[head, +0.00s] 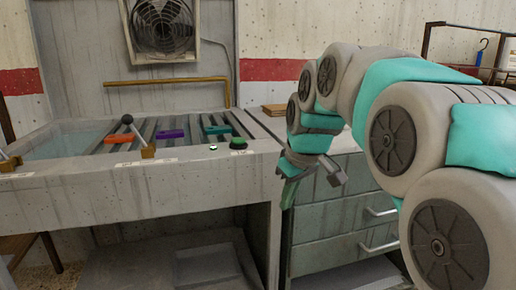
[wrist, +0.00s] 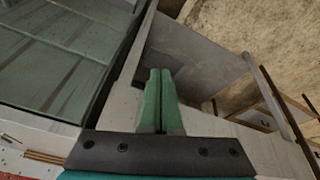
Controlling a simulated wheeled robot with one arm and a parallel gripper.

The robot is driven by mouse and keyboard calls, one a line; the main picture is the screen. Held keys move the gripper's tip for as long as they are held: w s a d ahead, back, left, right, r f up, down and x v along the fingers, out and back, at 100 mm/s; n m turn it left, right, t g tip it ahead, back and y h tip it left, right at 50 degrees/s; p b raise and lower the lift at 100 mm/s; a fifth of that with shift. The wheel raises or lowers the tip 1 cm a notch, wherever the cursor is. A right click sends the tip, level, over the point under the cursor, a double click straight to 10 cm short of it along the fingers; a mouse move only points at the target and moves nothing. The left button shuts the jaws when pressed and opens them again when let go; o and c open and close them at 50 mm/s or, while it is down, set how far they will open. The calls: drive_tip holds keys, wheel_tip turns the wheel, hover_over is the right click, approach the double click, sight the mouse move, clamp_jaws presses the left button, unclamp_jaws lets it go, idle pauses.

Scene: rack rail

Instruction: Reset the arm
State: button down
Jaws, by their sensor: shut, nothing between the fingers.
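My gripper (head: 289,192) hangs pointing down at the end of my teal and grey arm, in front of the gap between the grey bench and the drawer cabinet. In the wrist view my gripper (wrist: 160,75) shows two green fingers pressed together with nothing between them. No object is held.
The bench (head: 130,205) carries a slotted rack with an orange piece (head: 118,138), a purple piece (head: 171,134) and a green piece (head: 217,130). The drawer cabinet (head: 335,220) stands to the right.

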drive_tip(key=s+d+f+m+g, duration=0.1)
drive_tip(key=s+d+f+m, duration=0.1)
drive_tip(key=s+f, duration=0.4)
drive_tip(key=s+d+f+m+g+h, duration=0.1)
drive_tip(key=s+f, duration=0.6)
drive_tip(key=s, duration=0.8)
drive_tip(key=s+d+f+m+g, duration=0.3)
drive_tip(key=s+d+f+m, duration=0.1)
drive_tip(key=s, duration=0.7)
wheel_tip(320, 180, down, 3)
drive_tip(key=shift+s+d+r+h, duration=0.1)
drive_tip(key=shift+s+d+h, duration=0.25)
drive_tip(key=shift+d, duration=0.45)
